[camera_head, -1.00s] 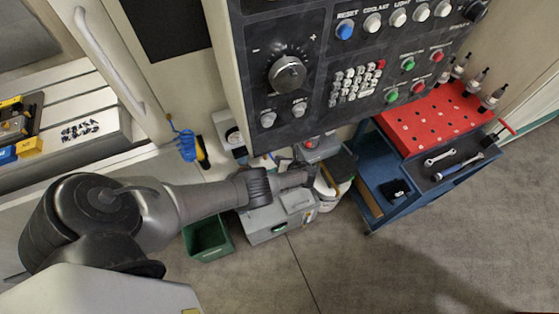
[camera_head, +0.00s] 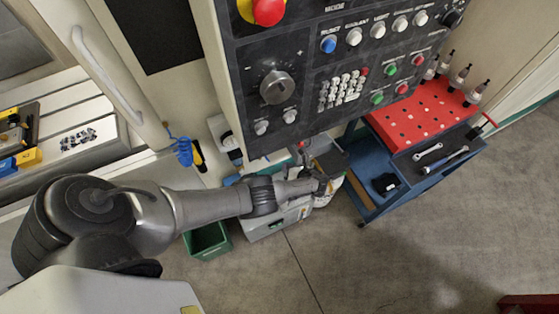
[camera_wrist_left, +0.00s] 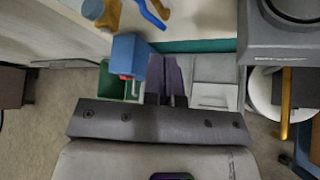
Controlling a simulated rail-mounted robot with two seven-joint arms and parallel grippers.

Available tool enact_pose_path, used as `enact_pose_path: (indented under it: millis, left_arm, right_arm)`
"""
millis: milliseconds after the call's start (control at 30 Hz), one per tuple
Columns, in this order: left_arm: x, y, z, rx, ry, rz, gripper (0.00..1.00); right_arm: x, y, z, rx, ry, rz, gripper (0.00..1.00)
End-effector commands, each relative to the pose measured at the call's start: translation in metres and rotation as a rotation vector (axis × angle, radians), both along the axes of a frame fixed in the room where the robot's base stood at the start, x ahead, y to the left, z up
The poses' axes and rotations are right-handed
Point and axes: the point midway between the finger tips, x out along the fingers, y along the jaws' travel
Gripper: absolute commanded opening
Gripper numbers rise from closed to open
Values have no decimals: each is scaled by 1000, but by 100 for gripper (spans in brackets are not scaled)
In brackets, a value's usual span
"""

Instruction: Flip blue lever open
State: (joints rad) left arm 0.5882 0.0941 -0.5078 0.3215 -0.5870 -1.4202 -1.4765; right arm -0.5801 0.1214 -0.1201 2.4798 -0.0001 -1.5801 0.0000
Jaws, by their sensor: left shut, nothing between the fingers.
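In the left wrist view, a curved blue bar (camera_wrist_left: 150,14), which looks like the blue lever, lies at the top edge beside brass-coloured fittings (camera_wrist_left: 182,20); its upper part is cut off. A blue block (camera_wrist_left: 129,54) with a small red part is below it, left of the fingers. My left gripper (camera_wrist_left: 168,68) is shut and empty, below and apart from the blue bar in the picture. In the head view my left gripper (camera_head: 325,186) is beyond the control panel's lower edge, over the grey box. I cannot make out the lever there. My right gripper is in neither view.
The black control panel (camera_head: 300,62) hangs above my left arm. A blue cart with a red top (camera_head: 425,115) stands to the right. A green bin (camera_head: 208,240) and a grey box (camera_head: 262,222) are on the floor. The floor at lower right is mostly clear.

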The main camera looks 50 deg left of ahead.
Motion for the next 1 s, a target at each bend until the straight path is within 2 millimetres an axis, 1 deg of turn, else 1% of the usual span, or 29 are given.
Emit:
enact_pose_path:
  millis: [33, 100, 333, 500, 1000]
  left_arm:
    - [2, -9, 7, -2, -1, -2, 0]
    - [3, -17, 12, -1, -1, -1, 0]
    - [6, -36, 20, 0, -1, -1, 0]
    - [7, -41, 22, 0, -1, -1, 0]
    - [6, -41, 22, 0, -1, 0, 0]
  right_arm:
    - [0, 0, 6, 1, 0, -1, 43]
    - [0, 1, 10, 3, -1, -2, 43]
    - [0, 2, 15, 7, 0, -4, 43]
    - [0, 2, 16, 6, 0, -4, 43]
    - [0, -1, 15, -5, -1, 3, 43]
